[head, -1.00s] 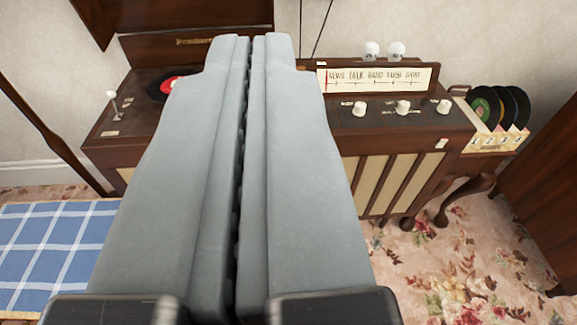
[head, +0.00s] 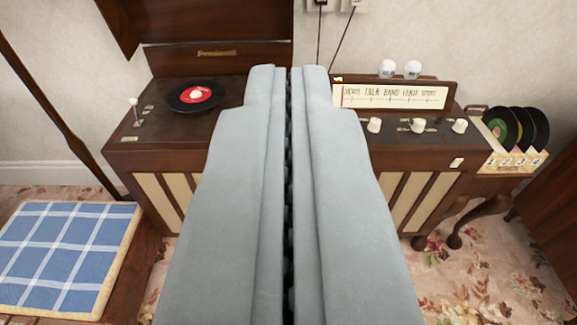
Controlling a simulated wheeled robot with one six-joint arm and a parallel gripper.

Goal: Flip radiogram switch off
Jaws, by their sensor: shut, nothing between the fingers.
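The radiogram (head: 190,155) is a dark wooden cabinet against the wall, with slatted cream panels in front. A small white switch plate (head: 457,162) is on its front face at the right. A white-knobbed lever (head: 136,112) stands on its left top, by the turntable with a black record (head: 195,95). I cannot tell which of these is the task's switch, or how it is set. White knobs (head: 417,125) line up below the lit dial (head: 395,96). My gripper (head: 289,72) is shut and empty, covering the middle of the radiogram; its tips appear apart from both controls.
A record rack (head: 515,160) stands at the right end. Two small white round objects (head: 400,69) sit above the dial. A seat with a blue checked cushion (head: 65,255) is at left. Wall sockets with cords (head: 337,5) are behind. Floral carpet (head: 500,270) is open at lower right.

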